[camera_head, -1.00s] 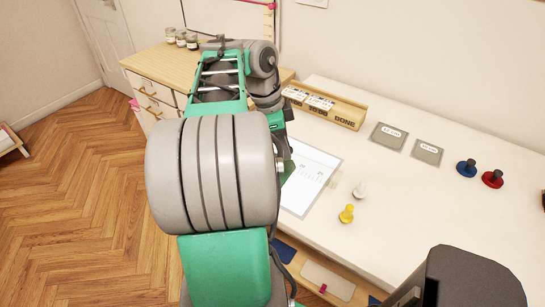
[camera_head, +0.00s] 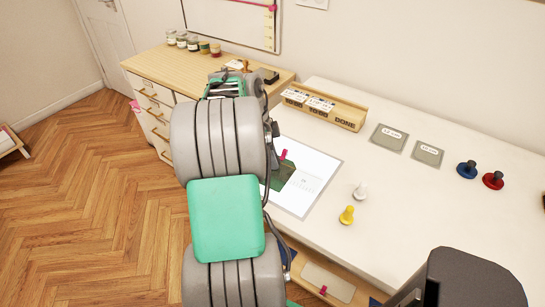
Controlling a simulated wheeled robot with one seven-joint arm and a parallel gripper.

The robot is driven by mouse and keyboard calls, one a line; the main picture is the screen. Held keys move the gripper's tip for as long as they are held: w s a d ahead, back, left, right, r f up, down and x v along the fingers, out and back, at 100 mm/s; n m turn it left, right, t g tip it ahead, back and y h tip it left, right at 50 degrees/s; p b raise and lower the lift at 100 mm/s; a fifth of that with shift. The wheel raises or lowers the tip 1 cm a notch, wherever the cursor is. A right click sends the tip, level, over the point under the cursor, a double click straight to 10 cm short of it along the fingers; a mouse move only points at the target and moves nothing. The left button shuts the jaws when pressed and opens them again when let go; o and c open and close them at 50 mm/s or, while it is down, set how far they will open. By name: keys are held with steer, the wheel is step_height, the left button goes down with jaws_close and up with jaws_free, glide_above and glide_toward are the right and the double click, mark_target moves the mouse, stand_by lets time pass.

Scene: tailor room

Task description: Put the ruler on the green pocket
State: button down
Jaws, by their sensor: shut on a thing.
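A dark green piece (camera_head: 279,174), which looks like the green pocket, lies on a white printed sheet (camera_head: 318,172) on the white table, partly hidden by my arm. A small pink clip (camera_head: 283,154) shows at its upper edge. My arm covers the middle left of the head view and reaches away toward the wooden cabinet. My gripper is hidden behind the arm links, so its fingers and anything between them do not show. I cannot make out the ruler.
A wooden box (camera_head: 345,118) stands at the table's back. Labelled grey-green squares (camera_head: 388,137) lie right of it. Yellow (camera_head: 347,215), white (camera_head: 360,191), blue (camera_head: 467,169) and red (camera_head: 493,179) knobbed items stand on the table. Jars (camera_head: 193,43) line the wooden cabinet (camera_head: 152,64). The table's middle right is clear.

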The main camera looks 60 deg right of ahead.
steer(key=shift+f, duration=0.25)
steer(key=c, duration=1.1)
jaws_free()
steer(key=shift+r, duration=0.1)
steer(key=shift+c, duration=0.2)
steer(key=shift+r+p, duration=0.35)
steer(key=p+v, duration=0.3)
steer(key=v, duration=0.9)
steer(key=w+a+n+t+h, duration=0.1)
steer(key=w+a+n, duration=0.7)
steer(key=a+n, duration=0.1)
steer(key=w+a+n+t, duration=0.25)
steer(key=a+n, duration=0.35)
steer(key=a, duration=0.3)
steer(key=w+a+n+t, duration=0.1)
steer(key=w+a+n, duration=0.2)
steer(key=a+n, duration=0.5)
steer(key=s+a+f+n+y, duration=0.1)
steer(key=a+f+n, duration=0.1)
steer(key=a, duration=0.6)
steer(key=s+a+f+n+t+y, duration=0.1)
steer(key=s+a+f+n, duration=0.1)
steer(key=a+n, duration=0.3)
steer(key=a, duration=0.3)
steer(key=shift+s+f+n+b, duration=0.25)
steer(key=shift+f+n+b, duration=0.05)
